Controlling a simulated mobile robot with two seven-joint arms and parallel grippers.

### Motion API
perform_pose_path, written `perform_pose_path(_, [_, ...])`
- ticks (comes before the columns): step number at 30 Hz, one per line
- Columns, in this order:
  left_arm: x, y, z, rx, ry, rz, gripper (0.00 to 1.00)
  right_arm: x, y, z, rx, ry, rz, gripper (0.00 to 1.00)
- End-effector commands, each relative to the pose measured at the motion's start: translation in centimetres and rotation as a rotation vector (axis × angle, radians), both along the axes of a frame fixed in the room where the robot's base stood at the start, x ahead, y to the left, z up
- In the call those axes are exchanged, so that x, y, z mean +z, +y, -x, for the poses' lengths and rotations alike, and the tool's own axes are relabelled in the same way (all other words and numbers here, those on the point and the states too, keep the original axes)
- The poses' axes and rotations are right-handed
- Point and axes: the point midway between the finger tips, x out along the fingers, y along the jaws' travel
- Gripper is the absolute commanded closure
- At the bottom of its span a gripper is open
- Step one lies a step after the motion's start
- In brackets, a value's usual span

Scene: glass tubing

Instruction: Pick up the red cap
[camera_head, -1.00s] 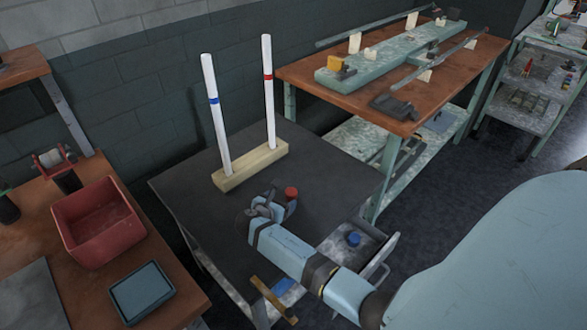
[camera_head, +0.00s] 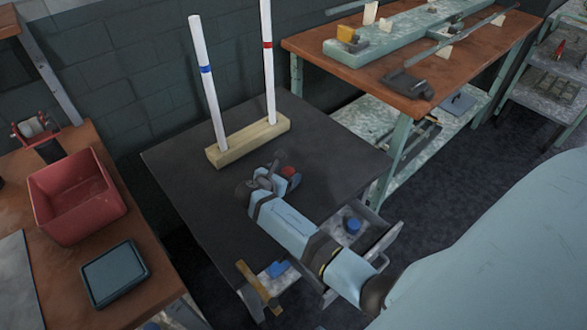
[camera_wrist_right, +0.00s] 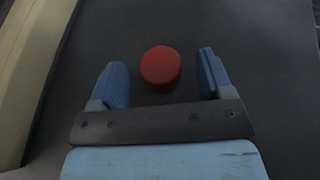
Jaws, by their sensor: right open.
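In the right wrist view the red cap (camera_wrist_right: 160,66) shows whole. There my right gripper (camera_wrist_right: 163,82) is open, with one blue finger on either side of the cap. A gap shows between the cap and each finger, and the cap sits slightly beyond the middle of the fingers. My left gripper is not in view.
A wooden block (camera_head: 248,143) with two upright white tubes, one blue-banded (camera_head: 206,80) and one red-banded (camera_head: 268,60), stands behind my gripper. An open drawer with a blue cap (camera_head: 352,224) is at the table's right. A red bin (camera_head: 75,200) stands on the left bench.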

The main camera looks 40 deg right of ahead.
Motion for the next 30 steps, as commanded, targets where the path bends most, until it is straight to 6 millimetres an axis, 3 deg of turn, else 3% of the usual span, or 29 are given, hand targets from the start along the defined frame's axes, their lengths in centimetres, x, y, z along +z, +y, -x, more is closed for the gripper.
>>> perform_pose_path(11, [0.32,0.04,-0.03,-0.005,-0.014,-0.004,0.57,-0.21,0.33,0.04,-0.001,0.000,0.000,0.27])
perform_pose_path(14, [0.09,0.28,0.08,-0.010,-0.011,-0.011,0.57,-0.22,0.32,0.04,-0.001,0.000,0.000,0.45])
perform_pose_path(18, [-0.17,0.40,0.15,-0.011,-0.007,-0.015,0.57,-0.22,0.31,0.03,-0.001,0.000,0.000,0.78])
perform_pose_path(21, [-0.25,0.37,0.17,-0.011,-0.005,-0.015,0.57,-0.23,0.31,0.03,-0.001,0.000,0.000,0.83])
perform_pose_path(30, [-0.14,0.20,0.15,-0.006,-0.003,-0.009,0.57,0.23,0.29,0.03,-0.001,-0.001,0.000,0.84])
